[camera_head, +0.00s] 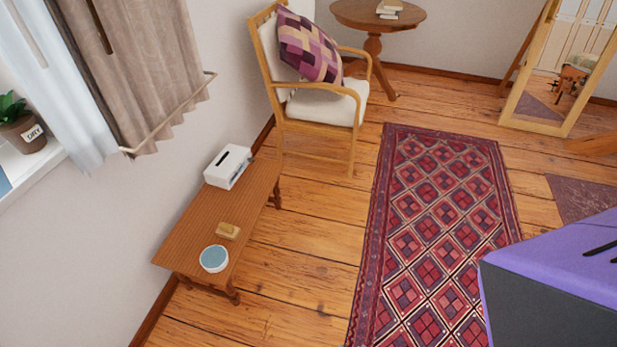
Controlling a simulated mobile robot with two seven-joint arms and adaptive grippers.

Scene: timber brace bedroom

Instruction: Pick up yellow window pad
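A small yellow pad (228,230) lies on the low wooden bench (194,233), towards its near end. It is tan-yellow and block-shaped, and looks like the window pad. It sits between a round dish with a blue-grey top (214,259) on the near side and a white box with a dark slot (229,166) on the far side. Neither of my grippers is in the head view.
A wooden armchair (357,113) with a patterned cushion stands beyond the bench. A round table (345,14) and a leaning mirror (533,103) are at the back. A purple-topped dark object (560,285) fills the lower right. Wooden floor and a red rug (435,230) lie open between.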

